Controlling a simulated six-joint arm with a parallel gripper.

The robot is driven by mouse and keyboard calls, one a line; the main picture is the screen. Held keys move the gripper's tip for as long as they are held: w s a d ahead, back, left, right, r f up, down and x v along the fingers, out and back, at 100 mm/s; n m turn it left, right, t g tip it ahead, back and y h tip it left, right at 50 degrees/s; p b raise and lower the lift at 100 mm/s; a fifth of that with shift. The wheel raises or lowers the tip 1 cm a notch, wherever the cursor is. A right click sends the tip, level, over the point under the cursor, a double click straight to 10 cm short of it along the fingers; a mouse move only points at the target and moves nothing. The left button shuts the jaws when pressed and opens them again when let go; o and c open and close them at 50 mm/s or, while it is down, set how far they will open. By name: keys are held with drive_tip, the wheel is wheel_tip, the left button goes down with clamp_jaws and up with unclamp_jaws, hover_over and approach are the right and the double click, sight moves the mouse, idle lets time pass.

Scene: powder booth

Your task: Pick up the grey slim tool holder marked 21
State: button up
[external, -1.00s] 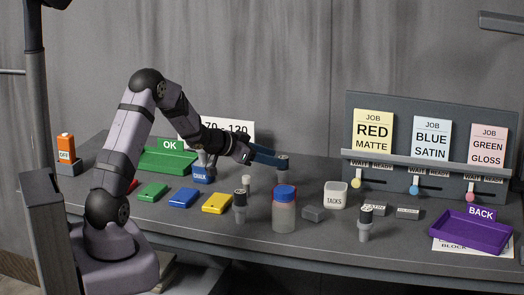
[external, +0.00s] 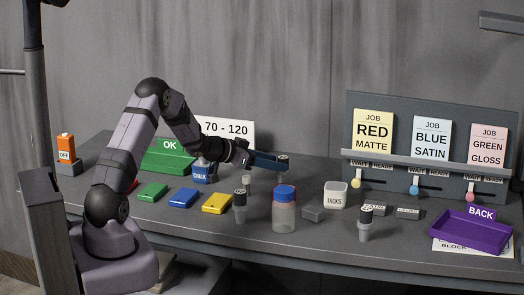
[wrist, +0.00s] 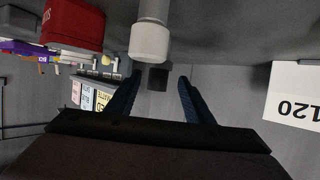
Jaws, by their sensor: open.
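My gripper (external: 280,161) is open, with its blue fingers level above the bench. A slim grey tool holder (external: 283,175) stands upright at the fingertips, partly hidden by them; I cannot tell whether they touch. In the wrist view my gripper (wrist: 159,78) shows two spread blue fingers with nothing clasped between them. A pale grey cylinder (wrist: 150,42) lies ahead of the fingers there. Similar dark-topped grey holders stand at the front middle (external: 240,207) and front right (external: 365,226). A short one (external: 247,180) stands left of my gripper. I cannot read 21 on any of them.
A blue-lidded jar (external: 284,212) and a white TACKS box (external: 335,195) stand in front of my gripper. A blue CHALK container (external: 202,174) and a 70 - 120 sign (external: 228,130) are to the left. A purple BACK tray (external: 470,232) lies at right.

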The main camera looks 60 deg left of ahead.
drive_tip(key=shift+p+x, duration=0.5)
drive_tip(key=shift+x, duration=1.55)
drive_tip(key=shift+d, duration=0.15)
drive_tip(key=shift+c, duration=0.3)
drive_tip(key=shift+r, duration=0.15)
clamp_jaws()
drive_tip(key=shift+r, duration=5.05)
